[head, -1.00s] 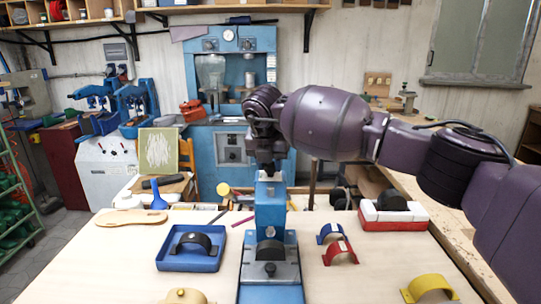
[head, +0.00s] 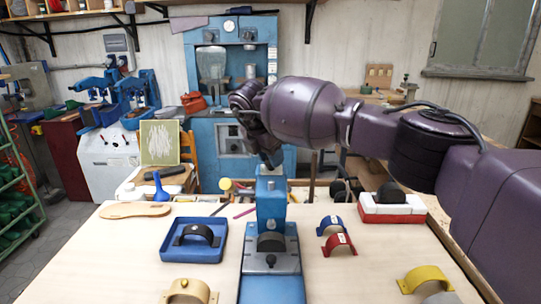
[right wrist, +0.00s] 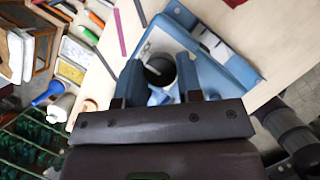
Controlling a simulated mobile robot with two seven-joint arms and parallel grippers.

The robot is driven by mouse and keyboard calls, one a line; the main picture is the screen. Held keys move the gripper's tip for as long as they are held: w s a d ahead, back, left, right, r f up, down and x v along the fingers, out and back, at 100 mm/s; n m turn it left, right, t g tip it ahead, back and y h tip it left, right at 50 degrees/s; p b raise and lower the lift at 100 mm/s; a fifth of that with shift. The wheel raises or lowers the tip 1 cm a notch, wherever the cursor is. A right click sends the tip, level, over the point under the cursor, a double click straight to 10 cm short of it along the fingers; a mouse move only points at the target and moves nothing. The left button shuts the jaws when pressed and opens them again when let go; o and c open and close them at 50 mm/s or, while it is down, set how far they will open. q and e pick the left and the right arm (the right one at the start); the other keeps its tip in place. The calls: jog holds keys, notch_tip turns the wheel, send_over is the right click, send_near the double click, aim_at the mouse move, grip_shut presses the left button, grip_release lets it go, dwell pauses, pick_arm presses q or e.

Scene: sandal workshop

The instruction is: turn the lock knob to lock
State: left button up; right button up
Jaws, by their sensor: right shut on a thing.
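The blue press (head: 270,205) stands upright on the bench, with a metal plate at its foot. In the head view the knob is hidden by the gripper. The knob's exact angle cannot be told. My left gripper is not in view.
On the bench, a blue tray (head: 222,250) with a black arch lies left of the press. Blue (head: 329,225) and red (head: 340,244) arches lie to its right. A red and white block (head: 391,217) is further right. A tan sole (head: 134,210) lies at the back left.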

jog(key=shift+r, duration=0.1)
jog(key=o, duration=0.9)
jog(key=v, duration=1)
jog(key=shift+s+r, duration=0.1)
jog(key=shift+r, duration=0.25)
